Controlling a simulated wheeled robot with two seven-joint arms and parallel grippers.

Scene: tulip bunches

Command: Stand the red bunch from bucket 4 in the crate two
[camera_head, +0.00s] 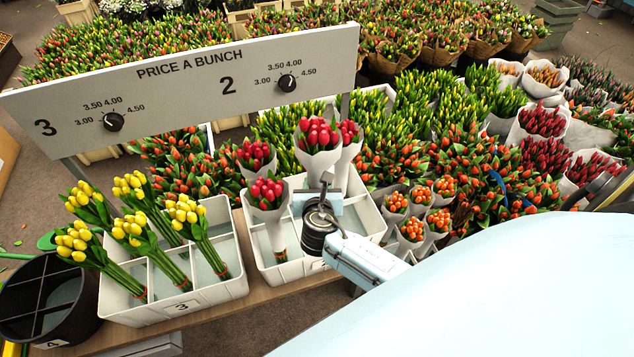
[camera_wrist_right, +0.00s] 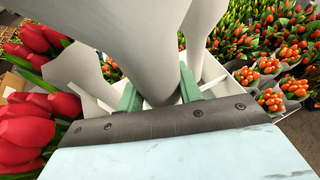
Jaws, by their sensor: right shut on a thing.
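My right gripper (camera_head: 322,205) is shut on a red tulip bunch (camera_head: 318,140) in white paper, upright over the white middle crate (camera_head: 283,275). In the right wrist view its green fingers (camera_wrist_right: 160,92) clasp the white wrap (camera_wrist_right: 155,50). The lower end is hidden behind my gripper in the head view, so I cannot tell whether it touches the crate floor. Other red bunches stand at the crate's front left (camera_head: 267,195), back left (camera_head: 256,155) and behind the held one (camera_head: 349,133). Bucket 4 (camera_head: 50,343), black and divided, shows no flowers. My left gripper is out of view.
A white crate labelled 3 (camera_head: 182,307) holds several yellow bunches (camera_head: 130,228) left of the middle crate. A price board (camera_head: 190,80) with dials spans above and behind the crates. Orange bunches (camera_head: 412,230) stand close to the right of my right gripper.

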